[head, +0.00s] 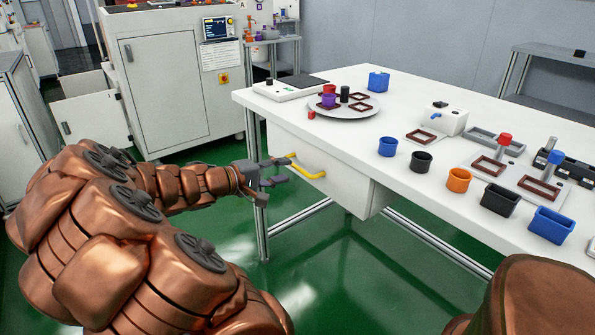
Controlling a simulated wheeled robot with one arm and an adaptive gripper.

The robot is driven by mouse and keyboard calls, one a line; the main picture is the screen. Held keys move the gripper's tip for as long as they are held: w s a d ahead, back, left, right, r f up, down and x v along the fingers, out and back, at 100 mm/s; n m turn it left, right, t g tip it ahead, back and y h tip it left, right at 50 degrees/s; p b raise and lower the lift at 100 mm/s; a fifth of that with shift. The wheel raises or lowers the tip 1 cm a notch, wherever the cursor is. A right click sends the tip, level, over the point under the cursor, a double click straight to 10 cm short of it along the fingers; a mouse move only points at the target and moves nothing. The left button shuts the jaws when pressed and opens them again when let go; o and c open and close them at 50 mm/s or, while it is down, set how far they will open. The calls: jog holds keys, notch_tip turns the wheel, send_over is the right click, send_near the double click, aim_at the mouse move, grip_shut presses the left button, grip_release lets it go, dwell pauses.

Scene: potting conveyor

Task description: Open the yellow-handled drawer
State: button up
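The white drawer (332,188) hangs under the left part of the white table, with a yellow bar handle (309,173) on its front. I see no clear gap around the drawer front, and I cannot tell whether it is fully shut. My gripper (281,170) is just left of the handle. Its grey fingers are apart and point toward the handle's left end, with nothing seen between them. The fingertips come close to the handle in the picture; I cannot tell whether they touch it.
The white tabletop (330,135) overhangs the drawer and carries a round plate (343,111), several coloured cups and trays. A metal table leg (262,215) stands just below my gripper. A white machine cabinet (168,85) is behind on the left. Green floor around the leg is clear.

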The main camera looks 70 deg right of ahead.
aim_at(298, 167)
jog(key=shift+b+x, duration=0.45)
jog(key=shift+x, duration=2.4)
jog(key=shift+c, duration=0.2)
grip_shut()
